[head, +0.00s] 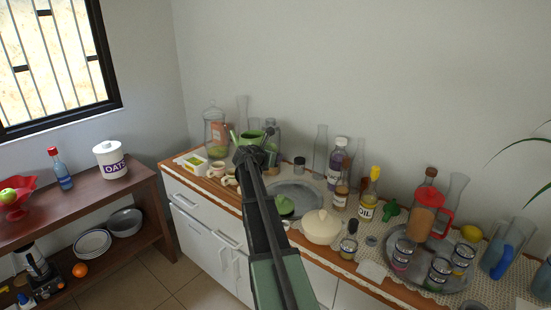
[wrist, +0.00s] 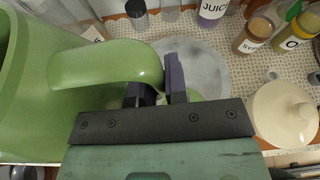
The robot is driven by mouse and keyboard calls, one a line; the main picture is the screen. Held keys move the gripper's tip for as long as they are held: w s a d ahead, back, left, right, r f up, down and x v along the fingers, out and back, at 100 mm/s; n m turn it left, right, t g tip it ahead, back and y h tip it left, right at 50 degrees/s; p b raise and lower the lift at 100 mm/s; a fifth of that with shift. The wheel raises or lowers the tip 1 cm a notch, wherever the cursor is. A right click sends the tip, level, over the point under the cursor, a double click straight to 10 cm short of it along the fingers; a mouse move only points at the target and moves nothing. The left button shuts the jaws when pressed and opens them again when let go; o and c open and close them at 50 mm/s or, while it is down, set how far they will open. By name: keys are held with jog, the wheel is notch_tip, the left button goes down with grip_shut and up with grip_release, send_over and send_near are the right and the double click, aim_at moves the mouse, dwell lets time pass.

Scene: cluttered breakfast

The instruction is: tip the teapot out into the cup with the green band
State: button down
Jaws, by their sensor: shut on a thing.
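The green teapot (head: 249,138) is held up above the back left of the counter; in the wrist view its large body (wrist: 22,85) fills the left side. My gripper (wrist: 157,88) is shut on the teapot's curved handle (wrist: 110,62); in the head view the gripper (head: 262,150) is partly hidden by my arm. Two small cream cups, one left (head: 216,169) and one partly behind my arm (head: 230,181), stand on the counter below the teapot. I cannot tell a green band on either. The wrist view does not clearly show the cups.
A round grey tray (head: 304,194) lies right of my arm, with a green object (head: 285,206) near it. A cream lidded pot (head: 321,226), juice bottle (head: 337,160) and oil bottle (head: 368,190) stand to the right. A glass jar (head: 214,130) stands at the back left.

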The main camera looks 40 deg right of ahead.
jog(key=shift+r, duration=0.1)
jog(key=shift+r+p, duration=0.25)
jog(key=shift+p, duration=0.15)
jog(key=shift+f, duration=0.15)
dwell(0.7)
